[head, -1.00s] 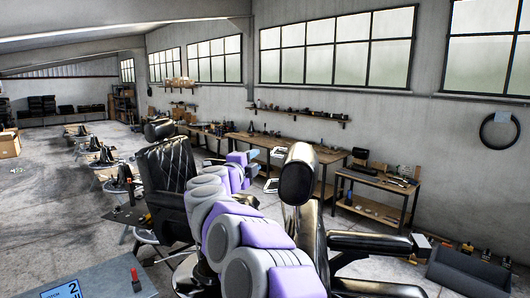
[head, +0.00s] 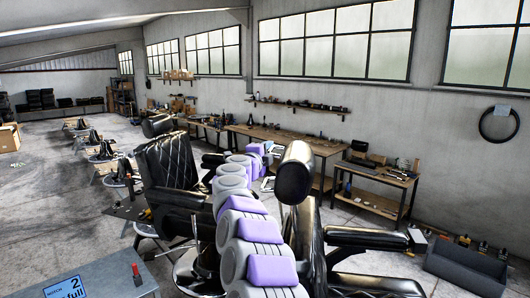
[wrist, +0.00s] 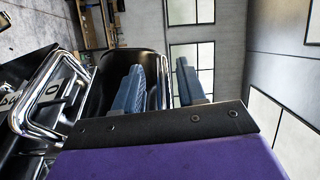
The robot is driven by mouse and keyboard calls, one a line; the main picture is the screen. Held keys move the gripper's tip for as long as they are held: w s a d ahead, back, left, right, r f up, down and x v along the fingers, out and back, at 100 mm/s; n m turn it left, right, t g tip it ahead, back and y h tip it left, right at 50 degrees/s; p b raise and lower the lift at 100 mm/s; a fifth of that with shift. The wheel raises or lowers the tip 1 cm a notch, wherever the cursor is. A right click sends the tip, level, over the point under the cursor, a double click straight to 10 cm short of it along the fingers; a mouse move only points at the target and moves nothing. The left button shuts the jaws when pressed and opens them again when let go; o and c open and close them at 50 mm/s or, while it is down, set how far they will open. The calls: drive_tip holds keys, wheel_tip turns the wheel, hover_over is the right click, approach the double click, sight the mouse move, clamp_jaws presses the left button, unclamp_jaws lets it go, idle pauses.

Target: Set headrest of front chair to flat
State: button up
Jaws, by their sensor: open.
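The front chair (head: 306,240) is black and glossy, with a padded headrest (head: 294,172) standing upright at its top. My purple-and-grey arm runs along the left side of this chair, and my gripper (head: 266,150) is beyond the headrest, small and partly hidden. In the wrist view, my gripper (wrist: 160,78) shows two blue-grey fingers apart, with nothing clearly held between them. A black padded surface (wrist: 108,64) lies behind the left finger. A chrome bar frame (wrist: 42,120) and a small plate marked 0 (wrist: 54,88) are to its left. I cannot tell which chair part these are.
A second black chair (head: 172,172) stands left of my arm. A grey surface (head: 105,283) at lower left bears a blue sign reading "NOTCH 2" and a red-handled item (head: 136,272). Workbenches (head: 375,200) line the right wall.

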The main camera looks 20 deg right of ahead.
drive_tip(key=shift+d+f, duration=0.1)
drive_tip(key=shift+d, duration=0.8)
drive_tip(key=shift+c, duration=0.2)
drive_tip(key=c, duration=0.3)
drive_tip(key=shift+a, duration=0.45)
drive_tip(key=c, duration=0.3)
clamp_jaws()
